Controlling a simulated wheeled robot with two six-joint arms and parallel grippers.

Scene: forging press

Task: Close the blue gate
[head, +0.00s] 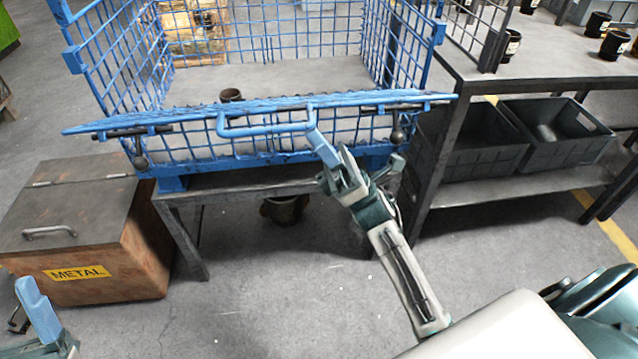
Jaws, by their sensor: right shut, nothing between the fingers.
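The blue gate (190,116) is a wire-mesh flap on the front of the blue mesh cage (120,60). I see it almost edge-on, jutting towards me above the fixed lower front mesh, so the cage front is open above it. A blue bar handle (265,130) sits along its near side. My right gripper (322,146) is shut and empty, with its blue fingertips at the right end of the handle. I cannot tell whether they touch it. My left gripper (34,302) is partly in view at the lower left, away from the gate; its opening is unclear.
A dark cup-like part (231,95) stands inside the cage. The cage rests on a metal stand (240,181), with another dark part (285,209) beneath. A METAL box (80,228) stands left. A table (535,62) with grey bins (467,150) is right. The floor in front is clear.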

